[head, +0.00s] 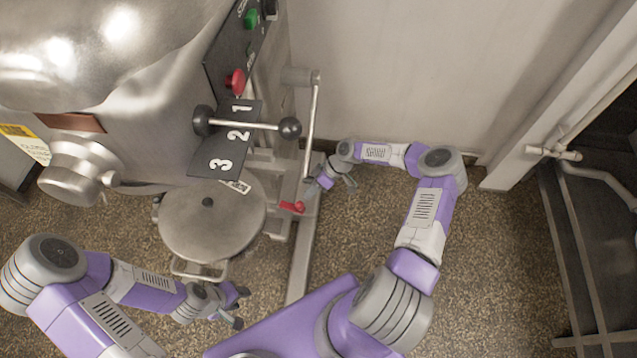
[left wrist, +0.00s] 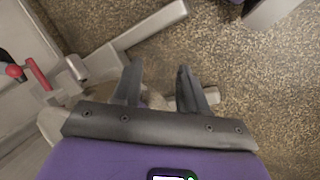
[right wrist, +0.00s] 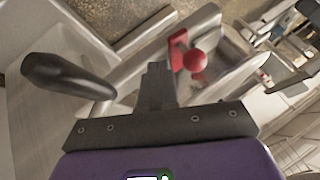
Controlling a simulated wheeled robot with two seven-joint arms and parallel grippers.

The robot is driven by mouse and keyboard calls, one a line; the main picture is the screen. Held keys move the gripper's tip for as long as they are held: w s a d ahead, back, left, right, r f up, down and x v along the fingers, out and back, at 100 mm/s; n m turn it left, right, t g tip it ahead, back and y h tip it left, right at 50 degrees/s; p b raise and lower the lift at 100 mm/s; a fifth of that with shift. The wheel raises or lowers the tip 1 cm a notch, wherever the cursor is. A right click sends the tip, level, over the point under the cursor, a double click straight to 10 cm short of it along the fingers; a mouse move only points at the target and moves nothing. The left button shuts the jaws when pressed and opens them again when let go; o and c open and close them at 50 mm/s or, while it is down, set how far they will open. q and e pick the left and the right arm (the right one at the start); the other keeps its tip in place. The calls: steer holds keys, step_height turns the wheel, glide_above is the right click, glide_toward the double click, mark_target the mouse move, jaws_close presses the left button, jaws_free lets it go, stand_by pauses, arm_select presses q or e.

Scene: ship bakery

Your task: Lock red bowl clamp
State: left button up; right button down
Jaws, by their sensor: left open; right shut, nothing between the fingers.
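The red bowl clamp (head: 292,207) is a small red lever low on the mixer's frame, just right of the lidded bowl (head: 212,222). In the right wrist view its red ball end (right wrist: 195,61) stands just beyond and right of my fingertips. It also shows at the left edge of the left wrist view (left wrist: 38,75). My right gripper (head: 331,183) is shut and empty, close to the clamp on its right; I cannot tell whether they touch. My left gripper (head: 241,307) is open and empty in front of the bowl, with its fingers (left wrist: 158,75) over the floor.
A black handle (right wrist: 68,76) lies left of my right fingers. The mixer's ball-ended speed lever (head: 289,127) and a long metal lever (head: 311,125) stand above the clamp. The wall (head: 385,75) is close behind my right arm. Floor is clear at right (head: 490,270).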

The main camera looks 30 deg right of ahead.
steer(key=shift+s+a+r, duration=0.15)
steer(key=shift+s+a, duration=0.3)
steer(key=shift+a, duration=0.25)
